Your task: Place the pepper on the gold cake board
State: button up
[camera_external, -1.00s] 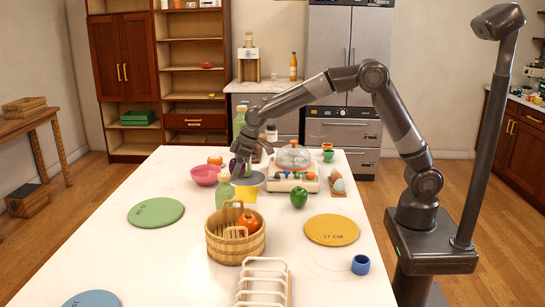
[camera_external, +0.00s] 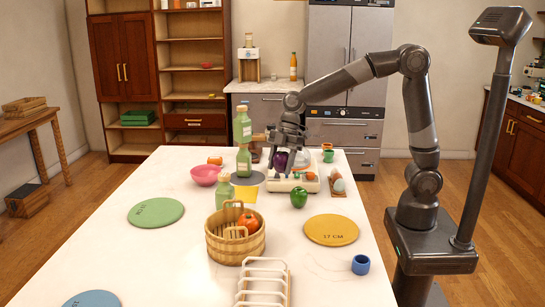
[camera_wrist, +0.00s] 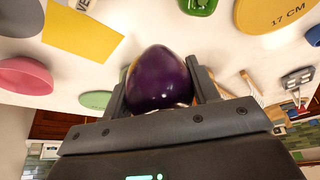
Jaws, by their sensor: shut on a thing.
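My gripper (camera_external: 281,166) is shut on a glossy purple vegetable (camera_external: 280,161), held above the back of the white table. In the wrist view this purple vegetable (camera_wrist: 158,80) sits between the fingers; I cannot tell for sure whether it is a pepper or an eggplant. A green pepper (camera_external: 299,198) stands on the table, in front of and a little right of my gripper. The gold cake board (camera_external: 331,237), round and marked 17 CM, lies flat and empty at the right, nearer the camera than my gripper. Part of this board shows in the wrist view (camera_wrist: 262,18).
A basket (camera_external: 228,248) with a red-orange vegetable stands left of the gold board.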

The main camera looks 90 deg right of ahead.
jog(key=s+a+n+g, duration=0.25)
jog(key=s+n, duration=0.25)
jog(key=s, duration=0.3)
jog(key=s+a+n+g, duration=0.1)
jog(key=s+a+n, duration=0.25)
jog(key=s, duration=0.55)
jog(key=n, duration=0.1)
send_over(334, 231)
jog(key=d, duration=0.2)
jog(key=shift+y, duration=0.3)
jog(key=f, duration=0.6)
jog(key=shift+w+a+f, duration=0.15)
jog(key=shift+a, duration=0.05)
jog(key=shift+a+f, duration=0.15)
jog(key=shift+f, duration=2)
jog(key=shift+f, duration=0.1)
jog(key=o, duration=1)
jog(key=shift+o, duration=0.2)
